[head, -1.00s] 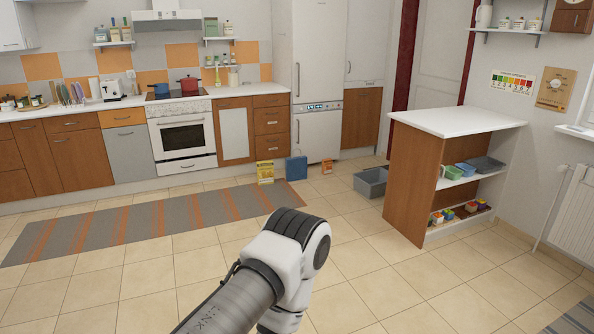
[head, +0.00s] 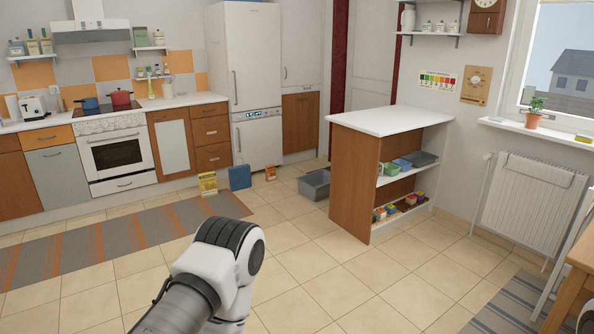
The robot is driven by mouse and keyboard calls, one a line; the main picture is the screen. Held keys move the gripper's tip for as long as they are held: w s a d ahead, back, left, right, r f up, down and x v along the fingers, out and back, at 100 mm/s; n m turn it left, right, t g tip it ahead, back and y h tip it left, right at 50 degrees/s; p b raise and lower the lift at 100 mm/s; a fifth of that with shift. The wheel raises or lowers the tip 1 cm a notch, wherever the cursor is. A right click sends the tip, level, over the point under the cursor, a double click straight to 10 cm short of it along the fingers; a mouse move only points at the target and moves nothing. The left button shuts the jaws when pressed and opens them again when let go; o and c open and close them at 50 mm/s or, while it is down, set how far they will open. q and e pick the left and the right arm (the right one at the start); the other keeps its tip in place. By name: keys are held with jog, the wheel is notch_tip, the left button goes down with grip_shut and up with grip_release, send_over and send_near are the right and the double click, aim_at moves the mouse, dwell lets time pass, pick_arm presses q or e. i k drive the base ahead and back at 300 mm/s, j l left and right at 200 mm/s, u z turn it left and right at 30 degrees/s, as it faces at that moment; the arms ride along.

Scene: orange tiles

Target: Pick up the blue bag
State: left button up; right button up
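The blue bag (head: 240,177) stands upright on the tiled floor, in front of the lower cabinets and the fridge. A yellow box stands to its left and a small orange box to its right, both apart from it. One of my arms reaches up from the bottom of the head view, its white and black joint in the near foreground, well short of the bag. Neither gripper's fingers are in view.
The yellow box (head: 208,184), orange box (head: 270,173) and grey bin (head: 315,184) stand on the floor near the bag. A striped rug (head: 120,236) lies before the cabinets. A white-topped shelf island (head: 390,121) stands right of the bin. The tiles between are clear.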

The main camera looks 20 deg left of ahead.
aim_at(239, 176)
jog(key=i+j+u, duration=0.35)
jog(key=i, duration=0.25)
jog(key=i+j+u, duration=0.35)
jog(key=i, duration=0.3)
jog(key=i+u, duration=0.3)
jog(key=i, duration=3.85)
jog(key=i+z, duration=0.2)
jog(key=i, duration=0.3)
jog(key=i+j+z, duration=0.2)
jog(key=i, duration=0.25)
jog(key=i+j+z, duration=0.2)
jog(key=i, duration=0.3)
jog(key=i+j+z, duration=0.2)
jog(key=i, duration=0.25)
jog(key=j, duration=0.1)
